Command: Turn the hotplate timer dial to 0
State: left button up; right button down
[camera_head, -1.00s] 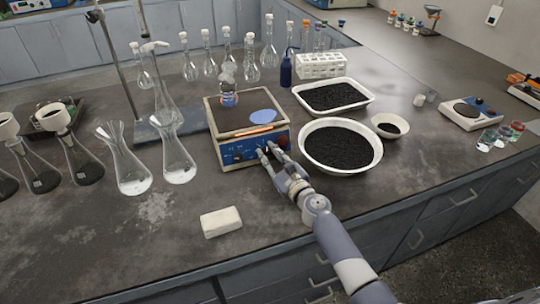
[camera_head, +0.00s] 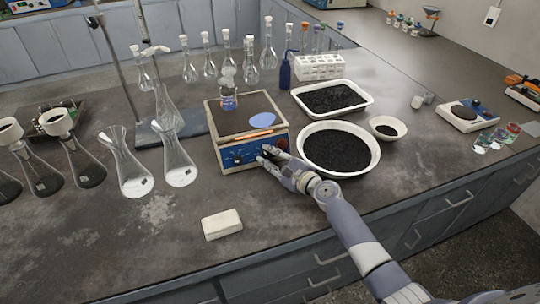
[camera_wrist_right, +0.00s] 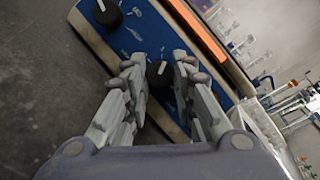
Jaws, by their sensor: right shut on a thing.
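The hotplate (camera_head: 247,108) stands mid-table with a blue front panel (camera_head: 230,157) carrying black dials. The right wrist view shows one dial (camera_wrist_right: 159,74) between my fingertips and another dial (camera_wrist_right: 107,13) to its upper left. Both have white pointer marks; the printed labels are too small to read. My right gripper (camera_head: 267,154) is at the right part of the panel. In the wrist view my right gripper (camera_wrist_right: 160,72) has its fingertips on both sides of the dial, shut on it. The head view mostly hides that dial. My left gripper is not in view.
A white bowl of black grains (camera_head: 374,166) stands close right of my gripper. Flasks (camera_head: 178,165) stand left. A pale block (camera_head: 222,224) lies in front; table around it is clear.

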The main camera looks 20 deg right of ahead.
jog(key=n, duration=0.1)
jog(key=n+g+p, duration=0.1)
jog(key=n, duration=0.2)
jog(key=shift+d+r+g+p, duration=0.1)
jog(key=shift+r+g+p, duration=0.15)
jog(key=shift+g+p, duration=0.15)
jog(key=n+g+p, duration=0.1)
jog(key=n, duration=0.1)
jog(key=shift+w+r+n, duration=0.1)
jog(key=shift+r+n, duration=0.05)
jog(key=shift+n, duration=0.25)
jog(key=n+g+p, duration=0.1)
jog(key=n+p, duration=0.2)
jog(key=shift+r+n+h, duration=0.1)
jog(key=shift+n+h, duration=0.2)
jog(key=shift+n, duration=0.1)
jog(key=shift+n+g+h+p, duration=0.3)
jog(key=shift+n+g+p, duration=0.2)
jog(key=shift+n+p, duration=0.45)
jog(key=c, duration=1.3)
grip_release()
jog(key=shift+c, duration=0.2)
jog(key=v, duration=1.1)
jog(key=shift+s+r, duration=0.2)
jog(key=shift+s, duration=0.1)
